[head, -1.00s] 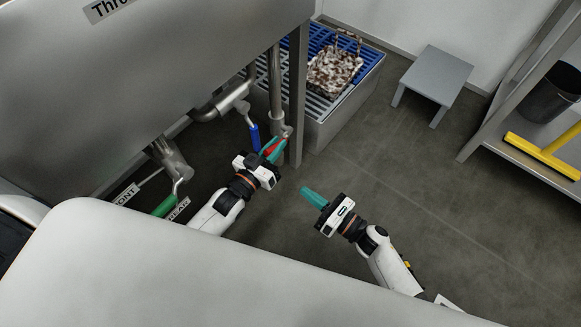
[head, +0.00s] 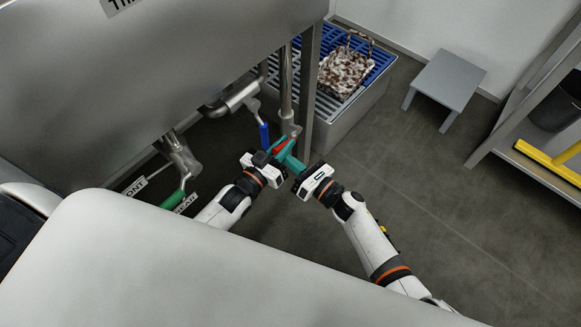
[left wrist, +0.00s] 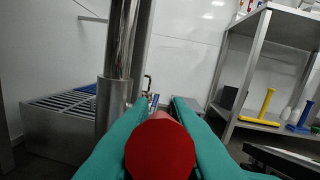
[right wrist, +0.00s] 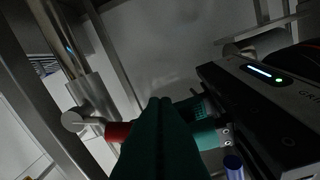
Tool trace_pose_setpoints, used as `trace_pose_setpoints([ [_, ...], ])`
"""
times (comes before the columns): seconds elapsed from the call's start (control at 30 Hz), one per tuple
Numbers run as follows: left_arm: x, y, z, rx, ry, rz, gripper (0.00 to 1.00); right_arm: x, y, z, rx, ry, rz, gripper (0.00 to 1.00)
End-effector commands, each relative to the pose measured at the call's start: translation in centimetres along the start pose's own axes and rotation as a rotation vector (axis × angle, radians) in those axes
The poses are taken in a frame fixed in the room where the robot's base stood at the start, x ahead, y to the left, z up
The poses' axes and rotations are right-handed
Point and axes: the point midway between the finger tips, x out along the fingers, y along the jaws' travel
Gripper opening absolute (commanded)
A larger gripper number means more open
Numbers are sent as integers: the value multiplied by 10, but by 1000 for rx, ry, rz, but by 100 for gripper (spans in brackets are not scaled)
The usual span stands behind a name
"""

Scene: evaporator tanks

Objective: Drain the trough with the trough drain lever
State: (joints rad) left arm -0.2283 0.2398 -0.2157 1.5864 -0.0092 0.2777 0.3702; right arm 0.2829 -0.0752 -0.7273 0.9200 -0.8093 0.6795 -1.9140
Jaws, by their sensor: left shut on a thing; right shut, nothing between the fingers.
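The large steel tank (head: 170,70) fills the upper left of the head view; its top label is cut off. A red lever handle (head: 281,143) sits on the vertical pipe by the tank's leg. My left gripper (head: 277,149) is shut around this handle, whose round red end (left wrist: 160,148) faces the left wrist camera between the teal fingers. My right gripper (head: 291,161) is shut and empty, close beside the left fingers. In the right wrist view its closed fingers (right wrist: 160,112) overlap the red handle (right wrist: 117,131) and left fingers; contact cannot be told.
A blue lever handle (head: 264,136) hangs just left of the red one. A green lever handle (head: 174,199) is further left by a REAR label (head: 186,202). A floor grate box (head: 345,120), grey stool (head: 445,82) and shelf (head: 545,175) stand right. The middle floor is open.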

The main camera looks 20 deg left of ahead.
Motion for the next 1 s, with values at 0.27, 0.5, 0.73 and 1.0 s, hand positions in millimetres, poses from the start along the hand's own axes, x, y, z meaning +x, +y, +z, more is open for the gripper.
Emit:
trace_pose_setpoints([
  [0.27,0,0,0,0,1,0,0,0,0,-3,0,0,0,0],
  [0.5,0,0,0,0,1,0,0,2,0,-12,-2,1,-1,0],
  [0.73,-1,1,-1,1,4,2,0,4,-1,-22,-1,11,-4,0],
  [1.0,-2,0,-5,0,14,1,38,6,-1,-24,-1,16,-5,0],
])
